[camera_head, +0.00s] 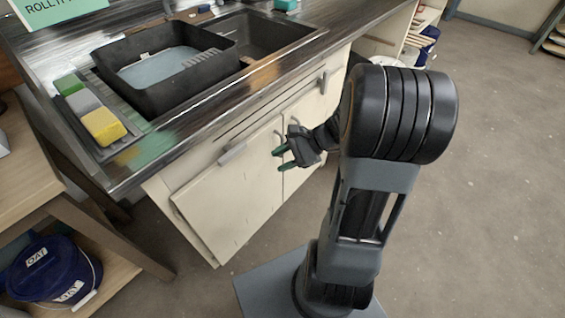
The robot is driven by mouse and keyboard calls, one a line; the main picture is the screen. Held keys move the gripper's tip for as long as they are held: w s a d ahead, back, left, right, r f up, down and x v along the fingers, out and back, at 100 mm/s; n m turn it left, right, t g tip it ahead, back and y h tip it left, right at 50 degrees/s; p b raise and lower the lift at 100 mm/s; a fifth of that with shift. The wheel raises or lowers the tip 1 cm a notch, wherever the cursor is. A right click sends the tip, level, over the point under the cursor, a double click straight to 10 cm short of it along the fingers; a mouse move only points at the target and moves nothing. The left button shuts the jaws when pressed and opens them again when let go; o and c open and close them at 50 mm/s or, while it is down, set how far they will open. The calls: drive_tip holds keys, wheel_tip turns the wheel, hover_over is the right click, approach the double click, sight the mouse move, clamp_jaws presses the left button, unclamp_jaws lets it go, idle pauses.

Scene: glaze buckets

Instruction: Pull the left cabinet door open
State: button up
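The left cabinet door (228,200) is a cream panel at the front of the sink cabinet, below the counter. It looks closed or nearly so; I cannot tell whether a small gap shows. My gripper (281,159) is in front of the door's right edge, near the seam between the two doors. Its two green-tipped fingers are apart and point left toward the door, with nothing visible between them. I cannot tell whether they touch the door. A small dark vertical handle (278,137) seems to show just above the fingers.
The right door (312,120) is partly hidden by my arm. Bar handles (232,153) sit on the front above the doors. A dark counter (250,90) overhangs the cabinet and holds a black basin (165,95). A blue bucket (50,270) stands at lower left. Floor (190,290) before the cabinet is clear.

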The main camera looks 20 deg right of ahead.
drive_tip(key=w+d+f+m+t+b, duration=0.3)
drive_tip(key=d+f+m+t+b, duration=0.1)
drive_tip(key=d+f+m+t, duration=0.25)
drive_tip(key=w+d+f+m+t+b, duration=0.2)
drive_tip(key=d+f+m+t+b, duration=0.2)
drive_tip(key=d+f+m+t, duration=0.25)
drive_tip(key=shift+g+h, duration=0.3)
drive_tip(key=shift+g, duration=0.5)
drive_tip(key=x, duration=0.4)
drive_tip(key=b+x, duration=0.1)
drive_tip(key=x, duration=0.3)
drive_tip(key=d+b+x, duration=0.1)
drive_tip(key=x, duration=0.2)
drive_tip(key=shift+w+a, duration=0.2)
drive_tip(key=shift+w, duration=0.5)
drive_tip(key=shift+c, duration=0.3)
drive_tip(key=shift+f, duration=0.1)
clamp_jaws()
